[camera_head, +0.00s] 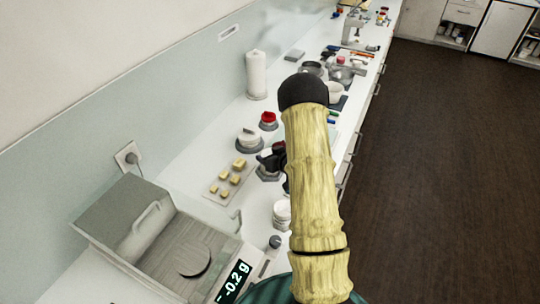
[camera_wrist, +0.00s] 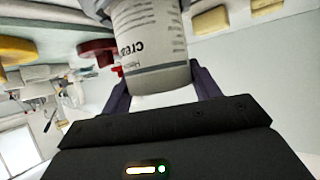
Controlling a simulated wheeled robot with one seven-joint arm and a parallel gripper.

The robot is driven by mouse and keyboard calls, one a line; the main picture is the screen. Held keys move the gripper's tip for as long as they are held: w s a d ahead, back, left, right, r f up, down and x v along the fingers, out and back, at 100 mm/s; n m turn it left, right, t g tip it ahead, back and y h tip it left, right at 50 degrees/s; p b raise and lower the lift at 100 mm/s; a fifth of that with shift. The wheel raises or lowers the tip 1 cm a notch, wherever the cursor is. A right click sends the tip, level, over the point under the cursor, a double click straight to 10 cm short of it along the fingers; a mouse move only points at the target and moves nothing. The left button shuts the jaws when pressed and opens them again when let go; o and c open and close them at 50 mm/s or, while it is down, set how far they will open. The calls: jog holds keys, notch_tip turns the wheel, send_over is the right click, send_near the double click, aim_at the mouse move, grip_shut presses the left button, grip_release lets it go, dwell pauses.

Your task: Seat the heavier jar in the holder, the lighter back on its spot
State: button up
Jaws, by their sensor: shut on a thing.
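My gripper (camera_head: 272,158) is partly hidden behind my arm in the head view, over the counter right of the tray of yellow blocks. In the wrist view its two dark fingers close on either side of a white jar (camera_wrist: 150,45) with a printed label reading "Crea…". The held jar is mostly hidden in the head view, and I cannot tell whether it touches anything below. A white round container (camera_head: 282,212) stands on the counter nearer me; I cannot tell if it is the other jar. The holder cannot be made out with certainty.
A balance (camera_head: 182,250) with a bare pan and a raised-wall shield reads -0.2 g at lower left. A tray (camera_head: 213,193) holds several yellow blocks. A white item on a grey base (camera_head: 249,138), a red-topped item (camera_head: 268,118) and a paper roll (camera_head: 256,75) stand farther back.

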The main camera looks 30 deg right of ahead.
jog(key=shift+s+a+f+b, duration=0.1)
jog(key=shift+s+f+b, duration=0.25)
jog(key=shift+f, duration=0.35)
jog(key=o, duration=1.3)
jog(key=shift+c, duration=0.2)
jog(key=shift+o, duration=1.1)
jog(key=shift+w, duration=0.25)
jog(key=shift+r, duration=0.15)
jog(key=shift+s+r, duration=0.15)
jog(key=shift+s+d+r, duration=0.2)
jog(key=p+v, duration=0.4)
jog(key=v, duration=1.2)
jog(key=shift+s, duration=0.2)
jog(key=shift+r, duration=0.15)
